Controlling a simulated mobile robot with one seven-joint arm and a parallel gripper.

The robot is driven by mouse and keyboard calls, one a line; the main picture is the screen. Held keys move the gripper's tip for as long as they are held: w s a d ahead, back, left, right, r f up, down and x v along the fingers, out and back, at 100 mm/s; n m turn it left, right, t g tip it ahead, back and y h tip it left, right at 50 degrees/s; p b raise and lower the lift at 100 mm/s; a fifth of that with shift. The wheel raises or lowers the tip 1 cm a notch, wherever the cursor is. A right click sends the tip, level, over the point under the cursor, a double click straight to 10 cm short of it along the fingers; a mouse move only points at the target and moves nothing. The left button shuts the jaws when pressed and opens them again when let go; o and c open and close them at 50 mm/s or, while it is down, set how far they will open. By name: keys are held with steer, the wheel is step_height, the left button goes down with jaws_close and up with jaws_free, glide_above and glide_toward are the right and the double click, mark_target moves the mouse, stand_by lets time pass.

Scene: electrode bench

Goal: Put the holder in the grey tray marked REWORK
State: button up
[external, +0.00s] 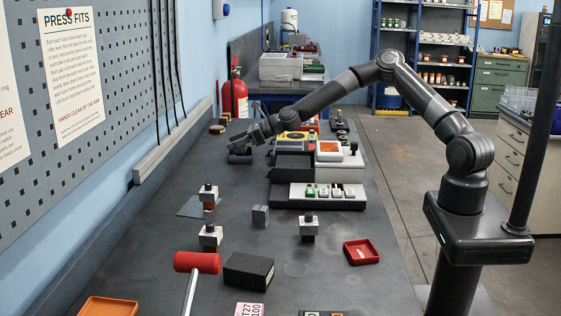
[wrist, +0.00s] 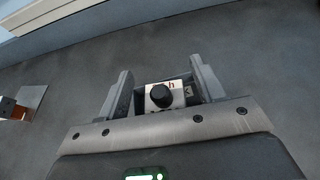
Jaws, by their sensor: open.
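A holder (wrist: 161,96), a pale block with a black knob, stands between the fingers of my gripper (wrist: 162,80) in the wrist view. The fingers are open on either side of it, apparently apart from it. The holder sits inside a dark grey tray-like box, whose rim shows around it. In the external view my gripper (external: 246,138) is low over a dark grey tray (external: 239,158) near the wall side of the bench; the holder there is hidden. Lettering behind the knob is mostly covered, so I cannot read REWORK.
Other knobbed holders stand nearer on the bench, by the wall (external: 208,195), in front of it (external: 210,238) and to the right (external: 309,229). A small grey block (external: 260,216), a black box (external: 248,271), a red tray (external: 361,260) and a button panel (external: 318,203) also occupy the bench.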

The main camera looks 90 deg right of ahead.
steer(key=a+v, duration=0.1)
steer(key=v, duration=1)
steer(key=shift+s+d+r, duration=0.15)
steer(key=shift+s+d, duration=0.05)
steer(key=shift+d, duration=0.3)
steer(key=s+a+r+n+g+y, duration=0.2)
steer(key=s+a+n, duration=0.1)
steer(key=a+n, duration=1.1)
steer(key=s+a+r+n+g+h, duration=0.1)
steer(key=s+a+n, duration=0.3)
steer(key=n, duration=0.1)
steer(key=s+a+r+n+g+h, duration=0.1)
steer(key=s+a+r+n, duration=0.1)
steer(key=s+a+n, duration=0.2)
steer(key=s+a+r+n+h, duration=0.1)
steer(key=s+a+r+n, duration=0.1)
steer(key=s+n, duration=0.4)
steer(key=shift+a+n+g+h, duration=0.4)
steer(key=shift+a+n, duration=0.2)
steer(key=shift+a, duration=0.3)
steer(key=s+d+r+n+g, duration=0.1)
steer(key=s+d+r+n, duration=0.1)
steer(key=s, duration=0.9)
steer(key=s+d+r+n+g, duration=0.2)
steer(key=s+d+r+n, duration=0.1)
steer(key=s, duration=0.9)
steer(key=shift+s+r+y, duration=0.3)
steer(key=shift+r, duration=0.05)
